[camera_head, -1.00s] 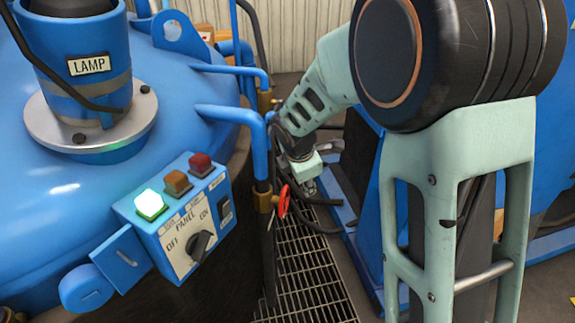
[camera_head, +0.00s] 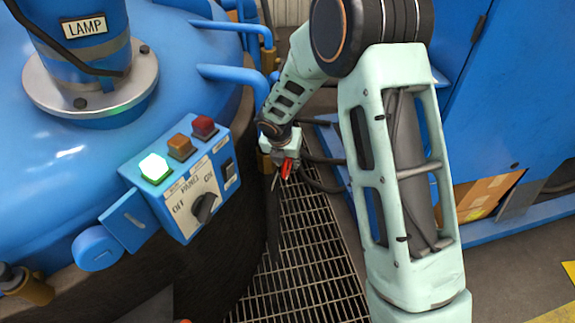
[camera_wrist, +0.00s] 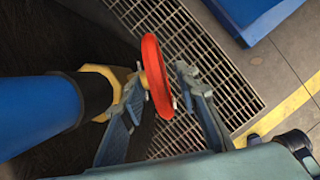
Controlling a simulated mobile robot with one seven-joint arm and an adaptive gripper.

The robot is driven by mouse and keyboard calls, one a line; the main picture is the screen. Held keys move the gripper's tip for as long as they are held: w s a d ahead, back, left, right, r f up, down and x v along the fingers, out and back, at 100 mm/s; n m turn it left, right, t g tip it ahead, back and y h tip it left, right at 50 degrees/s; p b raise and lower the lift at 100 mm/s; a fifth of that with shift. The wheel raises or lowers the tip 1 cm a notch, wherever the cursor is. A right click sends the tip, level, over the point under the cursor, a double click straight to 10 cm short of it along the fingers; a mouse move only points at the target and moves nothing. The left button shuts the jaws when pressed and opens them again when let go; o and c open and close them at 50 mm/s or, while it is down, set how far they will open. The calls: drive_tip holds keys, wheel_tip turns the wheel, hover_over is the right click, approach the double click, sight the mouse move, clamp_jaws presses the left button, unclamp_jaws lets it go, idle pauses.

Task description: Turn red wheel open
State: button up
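The red wheel (camera_wrist: 156,70) is seen nearly edge-on in the wrist view, mounted on a brass valve fitting (camera_wrist: 117,78) at the end of a blue pipe (camera_wrist: 40,110). My gripper (camera_wrist: 160,80) is open, with one finger on each side of the wheel's rim. The left finger is by the fitting, partly behind the wheel. A gap shows between the right finger and the wheel. Whether the left finger touches is unclear. In the head view, the red wheel (camera_head: 287,168) is small and partly covered by my gripper.
A control panel (camera_head: 190,195) with a lit green lamp and a knob is on the blue furnace vessel (camera_head: 60,150), left of my arm. Floor grating (camera_head: 300,260) lies below. A blue cabinet (camera_head: 505,90) stands at right, with a cardboard box (camera_head: 485,197) by it.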

drive_tip(key=shift+x, duration=1.15)
clamp_jaws()
drive_tip(key=shift+f+b, duration=0.1)
drive_tip(key=shift+b, duration=0.45)
